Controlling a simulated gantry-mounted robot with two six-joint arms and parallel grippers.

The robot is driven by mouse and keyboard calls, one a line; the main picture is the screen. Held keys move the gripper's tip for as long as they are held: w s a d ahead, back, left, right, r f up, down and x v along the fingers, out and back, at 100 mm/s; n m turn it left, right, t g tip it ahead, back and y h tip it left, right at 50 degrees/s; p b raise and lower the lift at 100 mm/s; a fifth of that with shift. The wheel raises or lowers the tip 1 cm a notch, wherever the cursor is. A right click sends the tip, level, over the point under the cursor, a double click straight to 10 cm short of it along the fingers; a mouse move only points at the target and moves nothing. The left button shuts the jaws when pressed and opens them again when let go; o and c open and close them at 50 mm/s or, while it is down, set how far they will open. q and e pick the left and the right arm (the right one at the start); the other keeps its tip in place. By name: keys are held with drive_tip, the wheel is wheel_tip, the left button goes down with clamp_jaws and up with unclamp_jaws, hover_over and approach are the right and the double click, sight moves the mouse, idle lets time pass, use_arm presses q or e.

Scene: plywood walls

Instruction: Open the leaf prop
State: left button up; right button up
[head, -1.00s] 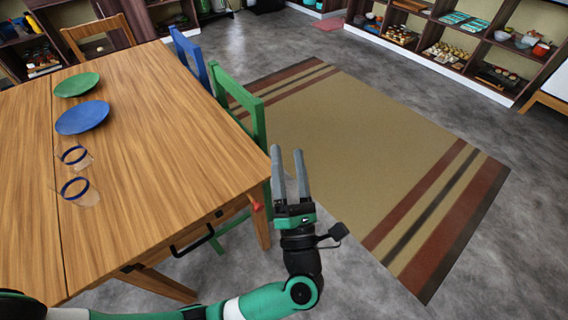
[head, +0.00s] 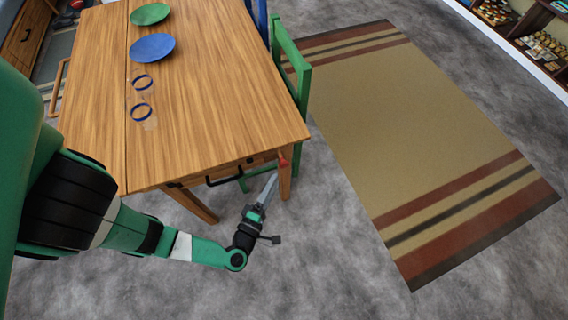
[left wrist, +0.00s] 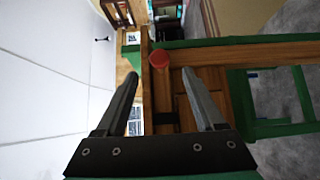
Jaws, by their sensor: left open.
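The wooden table (head: 205,90) has a red knob (head: 283,162) at its near right corner, just under the top. I take this knob to be on the leaf prop; the prop's body is hard to make out. The knob also shows in the left wrist view (left wrist: 159,58), ahead of the fingertips and between their lines. My left gripper (head: 271,180) is open and empty, just below and left of the knob in the head view. Its two fingers also show in the left wrist view (left wrist: 159,75). No contact with the knob is clear. My right gripper is not in view.
A black handle (head: 223,179) is on the table's near side, left of the knob. A green chair (head: 292,70) stands at the right side. Blue and green plates and two blue-rimmed glasses (head: 141,111) stand on top. Floor right of the gripper is clear.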

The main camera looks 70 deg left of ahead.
sight(283, 167)
use_arm(q)
drive_tip(key=b+x, duration=0.2)
drive_tip(key=x, duration=0.5)
drive_tip(key=shift+w+a+f, duration=0.1)
drive_tip(key=shift+w+a, duration=0.05)
drive_tip(key=shift+w, duration=0.05)
drive_tip(key=shift+w+a, duration=0.35)
drive_tip(key=shift+c, duration=0.2)
clamp_jaws()
idle(0.7)
